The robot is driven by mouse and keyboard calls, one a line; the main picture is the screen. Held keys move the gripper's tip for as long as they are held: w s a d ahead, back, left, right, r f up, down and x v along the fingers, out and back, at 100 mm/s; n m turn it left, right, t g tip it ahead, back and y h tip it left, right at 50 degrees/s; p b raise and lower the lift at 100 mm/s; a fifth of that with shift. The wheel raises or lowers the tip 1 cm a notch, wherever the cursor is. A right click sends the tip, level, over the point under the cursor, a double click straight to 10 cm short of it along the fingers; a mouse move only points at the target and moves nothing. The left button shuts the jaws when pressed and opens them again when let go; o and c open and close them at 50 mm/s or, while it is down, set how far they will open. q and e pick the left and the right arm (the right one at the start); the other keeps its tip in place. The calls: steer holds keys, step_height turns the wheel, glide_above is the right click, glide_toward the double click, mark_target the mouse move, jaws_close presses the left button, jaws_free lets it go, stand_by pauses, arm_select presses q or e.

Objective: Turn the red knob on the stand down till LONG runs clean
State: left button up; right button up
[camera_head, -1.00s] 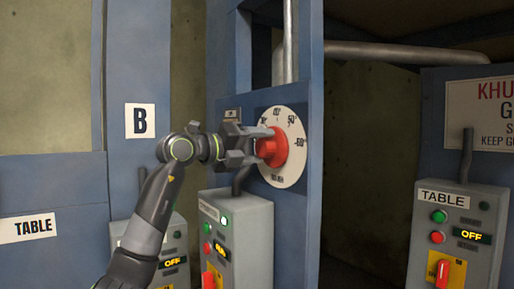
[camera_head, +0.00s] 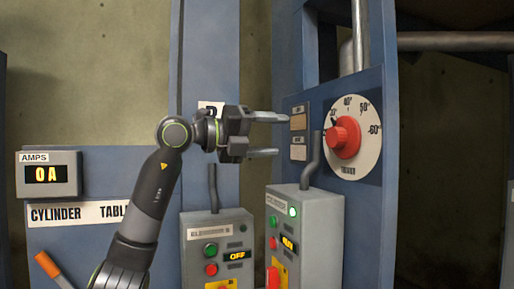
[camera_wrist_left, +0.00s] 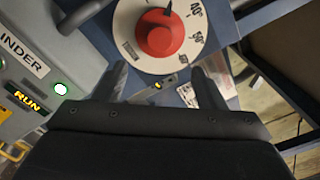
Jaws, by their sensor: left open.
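The red knob (camera_head: 343,138) sits on a round white dial (camera_head: 369,163) marked in degrees, on a blue stand (camera_head: 383,215). Its black pointer is near the low-number end at the dial's upper left. My left gripper (camera_head: 268,136) is open and empty, to the left of the knob and apart from it. In the left wrist view the knob (camera_wrist_left: 160,33) and dial (camera_wrist_left: 201,40) lie beyond the open fingers (camera_wrist_left: 160,82). My right gripper is in no view. No sign reading LONG shows.
Below the dial a grey control box (camera_head: 318,238) has a lit green lamp and a yellow display reading RUN in the wrist view. Another box (camera_head: 216,226) beside it reads OFF. An AMPS meter (camera_head: 47,174) at left reads 0 A. A conduit (camera_head: 311,160) rises near the dial.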

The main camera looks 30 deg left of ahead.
arm_select(q)
steer(key=shift+b+v, duration=0.35)
steer(key=shift+v, duration=1.15)
